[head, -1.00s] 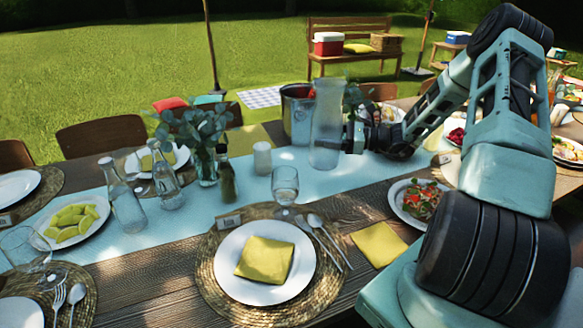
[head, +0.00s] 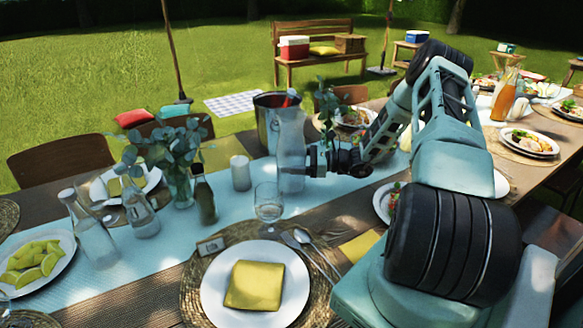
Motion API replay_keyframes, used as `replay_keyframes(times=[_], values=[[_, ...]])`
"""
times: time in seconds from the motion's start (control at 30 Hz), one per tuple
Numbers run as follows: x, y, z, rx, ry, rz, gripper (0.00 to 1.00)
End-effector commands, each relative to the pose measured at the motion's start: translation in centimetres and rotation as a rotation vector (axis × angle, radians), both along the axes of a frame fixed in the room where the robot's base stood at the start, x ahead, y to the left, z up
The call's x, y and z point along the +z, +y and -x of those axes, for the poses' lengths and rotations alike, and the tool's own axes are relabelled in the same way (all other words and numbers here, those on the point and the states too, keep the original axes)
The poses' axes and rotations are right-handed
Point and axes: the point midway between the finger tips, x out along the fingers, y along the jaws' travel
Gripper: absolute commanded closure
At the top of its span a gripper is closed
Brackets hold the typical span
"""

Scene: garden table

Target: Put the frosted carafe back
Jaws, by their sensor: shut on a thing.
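The frosted carafe (head: 291,150) is a tall, pale, translucent vessel, upright over the light blue runner (head: 240,205), in front of the metal bucket. My gripper (head: 308,162) reaches it from the right and is shut on its body. The fingertips are small and partly lost against the carafe. I cannot tell whether the carafe's base touches the runner or hangs just above it.
A metal bucket (head: 268,118) stands close behind the carafe. A white candle (head: 240,173), a wine glass (head: 268,203), a dark bottle (head: 203,195) and a eucalyptus vase (head: 178,185) stand to its left. A plate (head: 215,290) with a yellow napkin lies in front.

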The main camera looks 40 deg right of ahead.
Motion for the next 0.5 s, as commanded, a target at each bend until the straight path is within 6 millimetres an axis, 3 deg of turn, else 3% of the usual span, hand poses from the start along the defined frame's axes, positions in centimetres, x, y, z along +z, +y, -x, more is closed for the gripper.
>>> replay_keyframes(times=[0.2,0.5], values=[[-2.3,0.0,-0.1,0.001,-0.003,-0.001,0.73],[-2.5,0.0,0.0,0.001,-0.003,-0.001,0.73]])
